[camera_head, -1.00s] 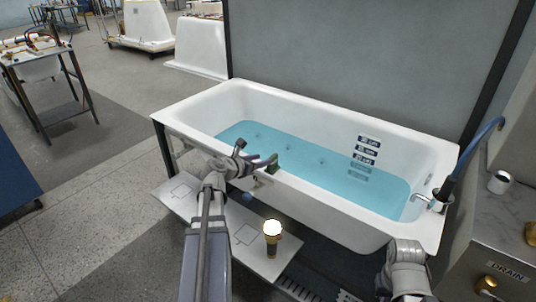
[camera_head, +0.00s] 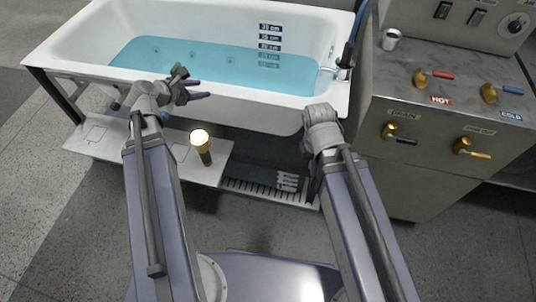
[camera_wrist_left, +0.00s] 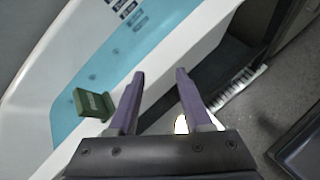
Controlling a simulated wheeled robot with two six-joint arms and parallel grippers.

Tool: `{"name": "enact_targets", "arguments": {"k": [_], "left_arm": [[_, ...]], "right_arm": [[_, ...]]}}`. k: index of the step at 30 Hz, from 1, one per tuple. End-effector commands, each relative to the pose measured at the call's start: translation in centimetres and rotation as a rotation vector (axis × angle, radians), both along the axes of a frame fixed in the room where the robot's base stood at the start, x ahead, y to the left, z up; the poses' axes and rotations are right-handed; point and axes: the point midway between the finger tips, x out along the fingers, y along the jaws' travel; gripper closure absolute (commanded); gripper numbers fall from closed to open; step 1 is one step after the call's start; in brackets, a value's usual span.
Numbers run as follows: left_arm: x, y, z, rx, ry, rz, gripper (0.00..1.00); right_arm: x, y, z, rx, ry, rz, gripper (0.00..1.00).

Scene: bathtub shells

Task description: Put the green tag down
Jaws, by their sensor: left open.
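The green tag (camera_head: 179,71) is at the near rim of the white bathtub, beside my left gripper. It also shows in the left wrist view (camera_wrist_left: 92,104), a green block with faint lettering, to the left of the fingers and apart from them. My left gripper (camera_head: 197,89) is open, with nothing between its two purple fingers (camera_wrist_left: 158,90). Whether the tag rests fully on the rim is hard to tell. My right arm ends near the tub's right front corner; its fingers (camera_head: 313,178) are mostly hidden behind the arm.
The bathtub (camera_head: 95,75) holds blue water and has depth labels (camera_head: 269,46) on its far wall. A metal tap console (camera_head: 440,90) with a cup (camera_head: 391,39) stands at right.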

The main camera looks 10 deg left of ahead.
Motion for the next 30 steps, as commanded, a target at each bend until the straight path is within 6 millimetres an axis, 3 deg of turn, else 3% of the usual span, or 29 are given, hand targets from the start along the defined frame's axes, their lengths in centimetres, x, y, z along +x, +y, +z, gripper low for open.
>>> {"name": "enact_targets", "arguments": {"k": [1,6,12,16,21,25,30], "left_arm": [[-0.4,-4.3,-1.2,0.121,0.024,-0.168,0.51],[-3.9,-14.7,-5.1,0.532,0.065,-0.765,0.51],[-10.1,-22.6,-8.3,0.932,0.051,-1.490,0.51],[-13.7,-25.3,-9.1,1.112,0.025,-1.905,0.51],[-16.7,-26.7,-9.2,1.240,0.004,-2.276,0.51],[-17.6,-27.0,-9.2,1.275,-0.003,-2.409,0.51],[-17.8,-27.0,-9.1,1.283,-0.004,-2.445,0.51]], "right_arm": [[0.0,0.0,0.0,0.000,0.000,0.000,1.00],[0.0,0.0,0.0,0.000,0.000,0.000,1.00],[0.0,0.0,0.0,0.000,0.000,0.000,1.00],[0.0,0.0,0.0,0.000,0.000,0.000,1.00],[0.0,0.0,0.0,0.000,0.000,0.000,1.00],[0.0,0.0,0.0,0.000,0.000,0.000,1.00],[0.0,0.0,0.0,0.000,0.000,0.000,1.00]]}}
